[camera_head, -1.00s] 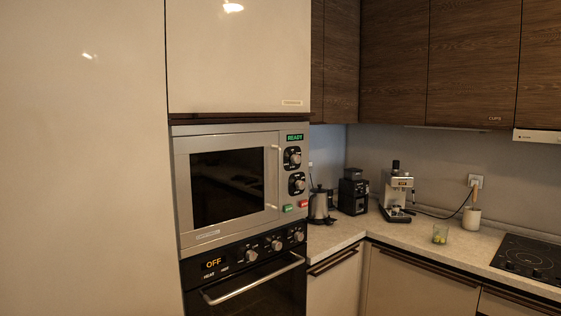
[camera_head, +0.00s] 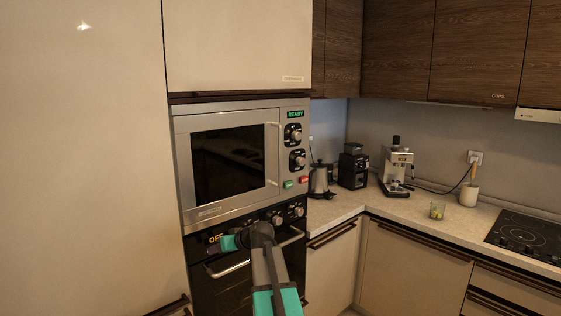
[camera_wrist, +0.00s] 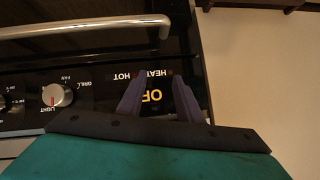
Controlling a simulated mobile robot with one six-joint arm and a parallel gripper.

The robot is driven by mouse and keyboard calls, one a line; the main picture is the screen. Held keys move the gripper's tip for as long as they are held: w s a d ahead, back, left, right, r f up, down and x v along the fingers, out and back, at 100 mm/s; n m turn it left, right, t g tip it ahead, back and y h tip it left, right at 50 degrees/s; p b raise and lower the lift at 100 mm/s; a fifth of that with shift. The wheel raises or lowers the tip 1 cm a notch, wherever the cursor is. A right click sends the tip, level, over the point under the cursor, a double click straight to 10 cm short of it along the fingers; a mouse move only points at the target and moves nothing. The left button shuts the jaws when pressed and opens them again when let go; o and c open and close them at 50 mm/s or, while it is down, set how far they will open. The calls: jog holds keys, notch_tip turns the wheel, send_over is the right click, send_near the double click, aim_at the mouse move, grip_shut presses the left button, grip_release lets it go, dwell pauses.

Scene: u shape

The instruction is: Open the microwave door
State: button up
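The microwave (camera_head: 240,158) is built into the tall cabinet in the head view. It has a silver frame, a dark door window (camera_head: 228,160) and a slim upright handle (camera_head: 278,155) on the door's right side. The door is shut and the display reads READY. My gripper (camera_head: 214,246) is below the microwave, in front of the oven's control panel. In the wrist view my gripper (camera_wrist: 160,80) shows two dark fingers apart, with nothing between them but the panel's OFF display behind.
The oven (camera_head: 234,290) sits directly under the microwave, with knobs and a horizontal bar handle close to my gripper. The counter at right holds a kettle (camera_head: 318,180), a grinder (camera_head: 353,167) and a coffee machine (camera_head: 397,170). A tall cabinet door (camera_head: 80,160) is at left.

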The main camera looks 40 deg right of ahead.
jog(key=s+d+r+t+h, duration=0.1)
jog(key=s+d+r+t, duration=0.1)
jog(key=d+r, duration=0.6)
jog(key=s+d+r+t+h, duration=0.2)
jog(key=d+r, duration=0.5)
jog(key=r, duration=0.2)
jog(key=t+h, duration=0.2)
jog(key=h, duration=0.1)
send_near(281, 142)
jog(key=s, duration=0.3)
jog(key=shift+a+m, duration=0.3)
jog(key=shift+m, duration=0.1)
jog(key=shift+w, duration=0.2)
jog(key=p+x, duration=0.5)
jog(key=x, duration=0.8)
jog(key=shift+w, duration=0.25)
jog(key=shift+c, duration=0.2)
jog(key=shift+d, duration=0.1)
grip_shut()
